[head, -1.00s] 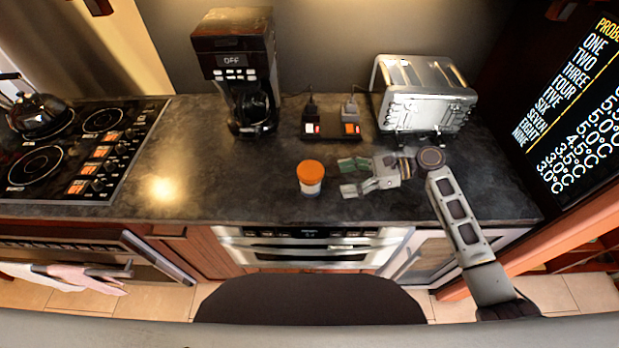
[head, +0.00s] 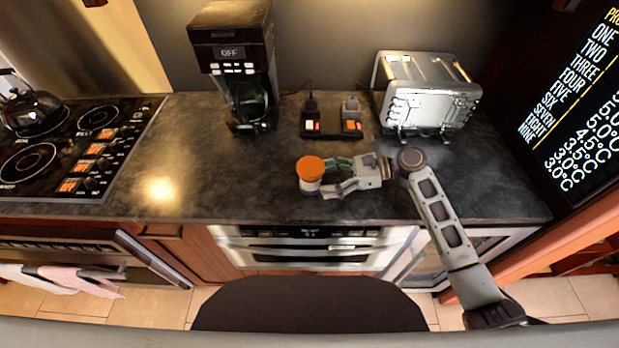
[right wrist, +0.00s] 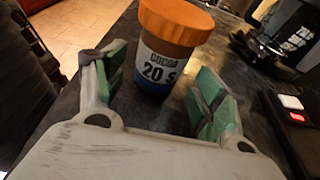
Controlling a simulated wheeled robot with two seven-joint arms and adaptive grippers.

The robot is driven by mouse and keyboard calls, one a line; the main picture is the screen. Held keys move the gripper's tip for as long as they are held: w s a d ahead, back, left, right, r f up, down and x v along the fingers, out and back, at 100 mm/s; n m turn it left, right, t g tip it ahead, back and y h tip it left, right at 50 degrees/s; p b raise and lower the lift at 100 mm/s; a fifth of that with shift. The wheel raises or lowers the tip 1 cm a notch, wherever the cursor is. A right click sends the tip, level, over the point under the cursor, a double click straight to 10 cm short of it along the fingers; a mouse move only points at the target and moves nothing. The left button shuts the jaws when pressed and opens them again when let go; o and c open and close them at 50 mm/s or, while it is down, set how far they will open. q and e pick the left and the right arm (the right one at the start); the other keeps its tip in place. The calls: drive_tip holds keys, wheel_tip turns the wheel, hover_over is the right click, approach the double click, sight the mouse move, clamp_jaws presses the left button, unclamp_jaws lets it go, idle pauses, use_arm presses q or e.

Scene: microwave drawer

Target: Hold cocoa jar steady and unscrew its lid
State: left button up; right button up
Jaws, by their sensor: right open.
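The cocoa jar (head: 311,186) stands upright on the dark counter, with its orange lid (head: 310,168) on top. In the right wrist view the jar (right wrist: 163,62) shows a label reading "COCOA 20 S" under the orange lid (right wrist: 176,20). My right gripper (head: 328,181) comes from the right at counter height. Its green-padded fingers (right wrist: 160,95) are open, and the jar stands at the mouth between the fingertips. I cannot tell whether either finger touches it. My left gripper is not in view.
A coffee maker (head: 236,65) and a power strip (head: 331,122) stand behind the jar. A toaster (head: 424,92) is at the back right, and a stove (head: 65,150) is at the left. The counter between stove and jar is clear.

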sight(314, 181)
drive_tip(key=shift+a+p, duration=0.35)
drive_tip(key=shift+a+f+p, duration=0.15)
drive_tip(key=shift+a+p, duration=0.2)
drive_tip(key=shift+a, duration=0.2)
drive_tip(key=shift+p+x, duration=0.4)
drive_tip(key=shift+x, duration=0.75)
drive_tip(key=shift+f, duration=0.1)
drive_tip(key=c, duration=1.3)
